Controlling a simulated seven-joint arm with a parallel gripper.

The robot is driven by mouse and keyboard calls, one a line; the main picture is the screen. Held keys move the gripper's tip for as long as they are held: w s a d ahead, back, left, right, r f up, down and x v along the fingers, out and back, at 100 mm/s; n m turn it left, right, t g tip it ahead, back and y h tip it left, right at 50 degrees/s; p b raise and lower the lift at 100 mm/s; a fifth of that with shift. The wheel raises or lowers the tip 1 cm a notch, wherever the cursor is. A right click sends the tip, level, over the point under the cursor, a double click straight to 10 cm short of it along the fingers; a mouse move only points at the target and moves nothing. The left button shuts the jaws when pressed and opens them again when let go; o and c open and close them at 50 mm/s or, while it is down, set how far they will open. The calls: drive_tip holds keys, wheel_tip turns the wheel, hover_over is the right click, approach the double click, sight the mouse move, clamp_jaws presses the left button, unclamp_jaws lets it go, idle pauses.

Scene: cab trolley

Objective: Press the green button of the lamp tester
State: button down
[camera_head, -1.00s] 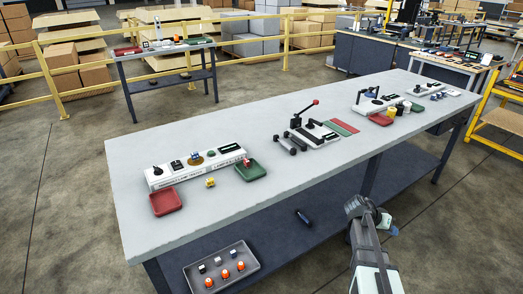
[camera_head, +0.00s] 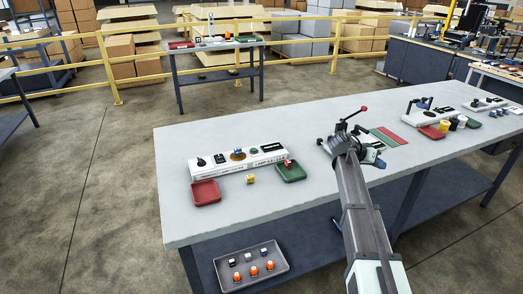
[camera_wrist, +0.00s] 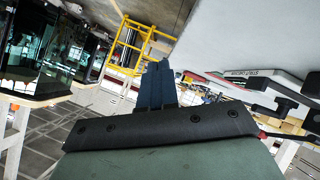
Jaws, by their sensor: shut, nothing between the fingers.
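The lamp tester (camera_head: 225,165) is a long white box on the left part of the bench in the head view, with a dark knob, a small lamp on a round brown base and a black display on top. A small dark green button (camera_head: 254,151) shows on its top, left of the display. My gripper (camera_wrist: 158,72) shows in the wrist view with its two dark fingers together and nothing between them. In the head view my arm reaches over the front of the bench, right of the lamp tester and apart from it. The fingertips are hard to make out there.
A red tray (camera_head: 205,192) and a green tray (camera_head: 291,172) stand in front of the lamp tester, with a yellow lamp (camera_head: 250,179) between them. A lever device (camera_head: 352,122) stands behind my wrist. A grey tray (camera_head: 225,276) with several lamps is on the lower shelf.

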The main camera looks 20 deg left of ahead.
drive_tip(key=w+a+r+n+t+y, duration=0.1)
drive_tip(key=a, duration=0.6)
drive_tip(key=w+a+r+n+y, duration=0.1)
drive_tip(key=a+r, duration=0.1)
drive_tip(key=a, duration=0.5)
wheel_tip(320, 180, up, 7)
drive_tip(key=n+y, duration=0.3)
drive_tip(key=n, duration=0.2)
hover_over(251, 150)
drive_tip(key=shift+w+f+t, duration=0.1)
drive_tip(key=shift+t, duration=0.3)
drive_tip(key=shift+f, duration=0.1)
drive_tip(key=shift+f, duration=4.3)
drive_tip(key=shift+f, duration=0.2)
drive_tip(key=shift+f, duration=0.25)
